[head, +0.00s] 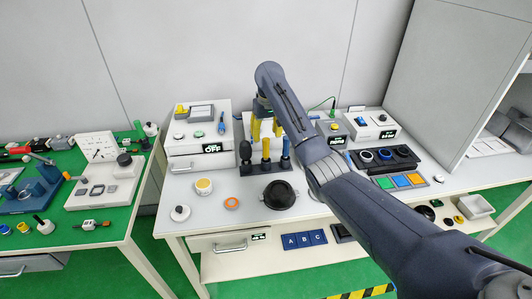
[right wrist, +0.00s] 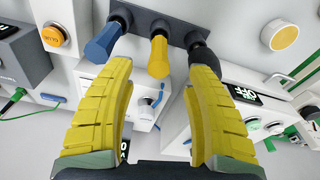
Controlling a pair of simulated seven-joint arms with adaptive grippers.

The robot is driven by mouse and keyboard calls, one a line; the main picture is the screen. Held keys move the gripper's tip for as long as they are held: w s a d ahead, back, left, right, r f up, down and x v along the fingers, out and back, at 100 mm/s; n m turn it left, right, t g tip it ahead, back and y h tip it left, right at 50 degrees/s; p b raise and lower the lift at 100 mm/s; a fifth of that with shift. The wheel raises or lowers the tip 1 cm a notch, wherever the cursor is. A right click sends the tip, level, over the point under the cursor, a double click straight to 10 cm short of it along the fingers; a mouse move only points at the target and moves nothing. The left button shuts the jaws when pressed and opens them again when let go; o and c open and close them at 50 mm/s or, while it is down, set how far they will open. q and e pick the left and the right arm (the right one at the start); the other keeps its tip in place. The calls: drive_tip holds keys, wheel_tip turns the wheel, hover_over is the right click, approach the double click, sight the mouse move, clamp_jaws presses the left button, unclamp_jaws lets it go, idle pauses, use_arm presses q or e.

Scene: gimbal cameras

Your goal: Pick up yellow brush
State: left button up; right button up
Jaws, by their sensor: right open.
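The yellow brush (head: 266,147) stands upright in a dark rack (head: 250,169), between a black-handled tool (head: 245,151) and a blue-handled one (head: 286,147). In the right wrist view the yellow brush's handle (right wrist: 158,57) shows between the fingers, with the blue handle (right wrist: 104,44) to its left and the black handle (right wrist: 202,50) to its right. My right gripper (head: 266,129) is open and empty, its yellow fingers just behind the handles in the head view. In the right wrist view my right gripper (right wrist: 163,68) has its fingers spread, apart from the yellow handle. My left gripper is out of view.
A black round bowl-like object (head: 279,194) sits in front of the rack. A white box with an OFF display (head: 199,143) stands to the left, and a button box (head: 332,130) to the right. A tall grey cabinet (head: 440,70) bounds the right side.

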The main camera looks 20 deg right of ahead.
sight(266, 140)
drive_tip(key=shift+w+d+f, duration=0.1)
drive_tip(key=shift+w+f, duration=0.1)
drive_tip(key=shift+f, duration=1.1)
drive_tip(key=shift+w+f, duration=0.15)
drive_tip(key=shift+f, duration=1.15)
drive_tip(key=shift+o, duration=0.3)
clamp_jaws()
